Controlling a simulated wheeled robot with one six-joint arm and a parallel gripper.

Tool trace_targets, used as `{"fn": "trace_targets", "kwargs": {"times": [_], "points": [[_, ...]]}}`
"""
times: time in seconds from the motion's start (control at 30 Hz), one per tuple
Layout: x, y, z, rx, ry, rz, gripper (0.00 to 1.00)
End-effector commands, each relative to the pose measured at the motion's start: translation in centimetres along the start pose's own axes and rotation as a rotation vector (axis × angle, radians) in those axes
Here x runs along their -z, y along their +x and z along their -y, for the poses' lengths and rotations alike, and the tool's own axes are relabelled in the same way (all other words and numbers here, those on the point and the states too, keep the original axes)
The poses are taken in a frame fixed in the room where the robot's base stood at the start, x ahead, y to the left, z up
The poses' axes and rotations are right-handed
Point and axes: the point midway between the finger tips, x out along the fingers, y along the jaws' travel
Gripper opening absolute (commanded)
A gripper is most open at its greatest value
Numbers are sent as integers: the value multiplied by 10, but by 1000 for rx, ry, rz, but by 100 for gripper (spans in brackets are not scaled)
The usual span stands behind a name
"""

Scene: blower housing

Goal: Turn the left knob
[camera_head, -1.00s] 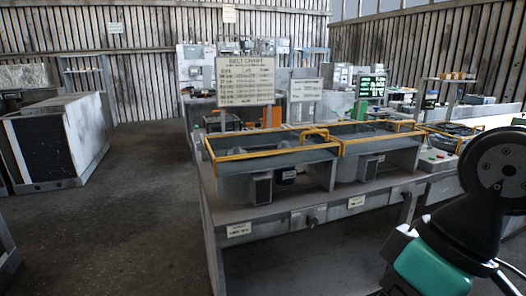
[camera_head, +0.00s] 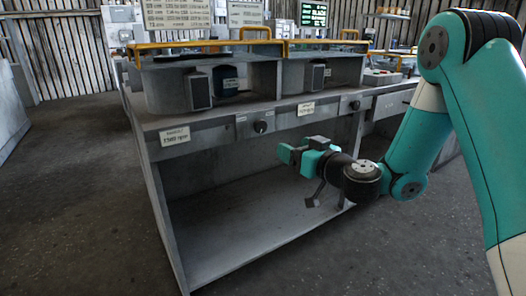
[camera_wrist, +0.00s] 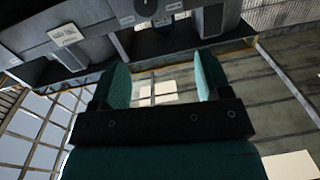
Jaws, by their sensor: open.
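The left knob (camera_head: 261,127) is a small dark round knob on the grey front panel of the bench, between the left label plate and the middle one. In the wrist view a dark round part at the top edge, partly cut off, looks like this knob (camera_wrist: 148,6). A second knob (camera_head: 355,105) sits further right on the same panel. My gripper (camera_head: 285,152) is in front of the bench, a little below and right of the left knob and apart from it. Its two teal fingers (camera_wrist: 162,85) are spread with nothing between them.
The workbench (camera_head: 215,130) has an open space below its panel. Blower housings with yellow rails (camera_head: 210,47) stand on top. A label plate (camera_head: 175,136) is at the panel's left end, another (camera_head: 306,109) between the knobs. The floor (camera_head: 70,190) at left is clear.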

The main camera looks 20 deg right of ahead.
Motion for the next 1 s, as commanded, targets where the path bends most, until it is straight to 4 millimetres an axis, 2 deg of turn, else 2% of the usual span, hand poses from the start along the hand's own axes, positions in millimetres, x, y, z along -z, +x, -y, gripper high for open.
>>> {"fn": "trace_targets", "kwargs": {"times": [0.03, 0.13, 0.43, 0.77, 1.0], "points": [[-10, 0, -10, -35, -1, -5, 71], [-9, 2, -17, -63, -5, -10, 71], [0, 32, -17, -61, -4, -8, 71], [-1, 58, -18, -59, -3, -7, 71], [-2, 105, -20, -55, -10, -12, 71]]}}
